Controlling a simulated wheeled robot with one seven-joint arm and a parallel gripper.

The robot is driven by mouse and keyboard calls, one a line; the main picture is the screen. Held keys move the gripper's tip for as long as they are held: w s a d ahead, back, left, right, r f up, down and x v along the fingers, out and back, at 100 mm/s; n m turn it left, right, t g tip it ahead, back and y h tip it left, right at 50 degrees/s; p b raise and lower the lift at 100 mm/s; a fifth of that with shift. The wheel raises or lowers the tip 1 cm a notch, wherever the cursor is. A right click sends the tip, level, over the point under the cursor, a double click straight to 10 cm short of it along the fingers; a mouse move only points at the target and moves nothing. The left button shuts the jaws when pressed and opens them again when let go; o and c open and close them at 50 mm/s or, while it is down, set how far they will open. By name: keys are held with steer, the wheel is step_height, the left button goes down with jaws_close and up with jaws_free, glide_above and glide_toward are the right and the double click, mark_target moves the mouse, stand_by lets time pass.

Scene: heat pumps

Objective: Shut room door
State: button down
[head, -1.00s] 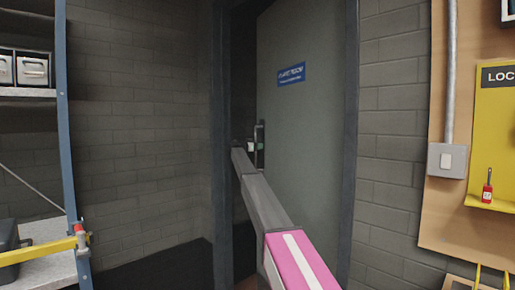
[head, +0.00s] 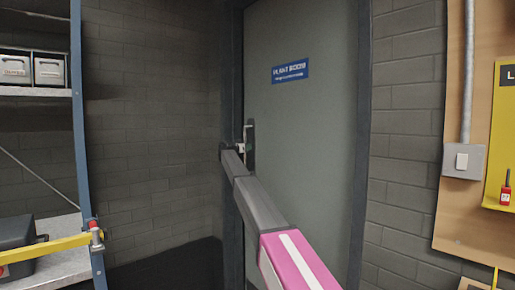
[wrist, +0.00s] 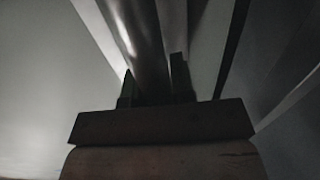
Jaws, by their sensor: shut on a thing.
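The room door (head: 310,130) is a grey-green panel with a blue "PLANT ROOM" sign (head: 290,71). In the head view it fills most of its dark frame (head: 366,130), its handle edge close to the left post; whether it is latched I cannot tell. The upright metal handle (head: 249,140) is at the door's left edge. My gripper (head: 241,149) is at the handle, small and partly hidden by my arm. In the wrist view my gripper (wrist: 153,92) is shut around the shiny handle bar (wrist: 143,40), a finger on each side.
A shelf unit with a blue post (head: 85,150) and a yellow bar (head: 45,247) stands at the left. A light switch (head: 462,161) and a yellow lockout board (head: 502,140) are on the right wall. Grey block walls flank the door.

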steer(key=s+a+n+t+y, duration=0.1)
steer(key=s+a, duration=0.3)
steer(key=a, duration=0.1)
steer(key=shift+s+a, duration=0.15)
steer(key=shift+s, duration=0.25)
steer(key=shift+a+f, duration=0.1)
steer(key=c, duration=1)
jaws_free()
steer(key=shift+s+a, duration=0.15)
steer(key=v, duration=1)
steer(key=shift+s+a, duration=0.1)
steer(key=shift+s, duration=0.3)
